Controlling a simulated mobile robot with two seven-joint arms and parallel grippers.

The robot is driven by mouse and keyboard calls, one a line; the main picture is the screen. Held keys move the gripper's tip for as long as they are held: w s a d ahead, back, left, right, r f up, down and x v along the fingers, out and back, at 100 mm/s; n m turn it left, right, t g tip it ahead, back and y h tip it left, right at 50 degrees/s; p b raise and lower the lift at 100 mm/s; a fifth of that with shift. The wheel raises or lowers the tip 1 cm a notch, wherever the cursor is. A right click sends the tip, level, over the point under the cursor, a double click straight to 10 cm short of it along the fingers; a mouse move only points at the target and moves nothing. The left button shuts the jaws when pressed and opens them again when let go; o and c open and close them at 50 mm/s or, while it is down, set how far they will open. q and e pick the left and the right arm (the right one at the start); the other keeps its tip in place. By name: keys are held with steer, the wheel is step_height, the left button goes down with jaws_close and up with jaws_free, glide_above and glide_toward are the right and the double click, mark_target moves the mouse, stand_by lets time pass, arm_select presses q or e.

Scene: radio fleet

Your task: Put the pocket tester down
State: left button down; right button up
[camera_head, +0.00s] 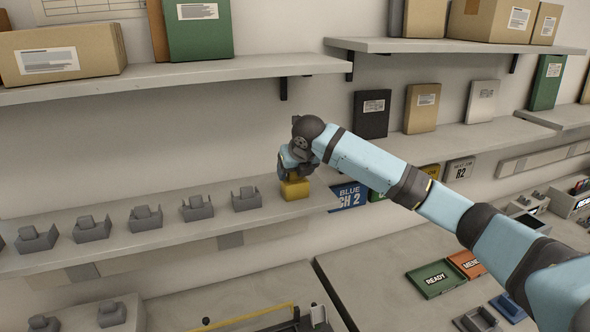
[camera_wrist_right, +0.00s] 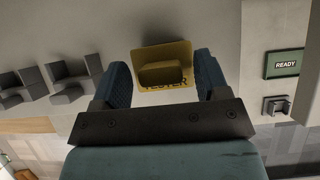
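My left gripper is not in view.
Several grey cradles with grey units (camera_head: 246,199) line the lower shelf (camera_head: 150,244) left of the tester. A blue "CH 2" sign (camera_head: 348,197) is close on the right. A green "READY" tray (camera_head: 435,279) lies on the bench below.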

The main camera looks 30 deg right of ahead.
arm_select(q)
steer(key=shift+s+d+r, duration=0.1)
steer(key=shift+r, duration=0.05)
arm_select(e)
steer(key=shift+r, duration=0.1)
steer(key=shift+s+r, duration=0.1)
steer(key=shift+r, duration=0.15)
arm_select(q)
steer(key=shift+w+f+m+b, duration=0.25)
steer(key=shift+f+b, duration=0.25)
steer(key=shift+b, duration=0.45)
arm_select(e)
steer(key=v, duration=1.1)
steer(key=shift+r, duration=0.2)
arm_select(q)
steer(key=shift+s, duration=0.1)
arm_select(e)
steer(key=shift+s, duration=0.15)
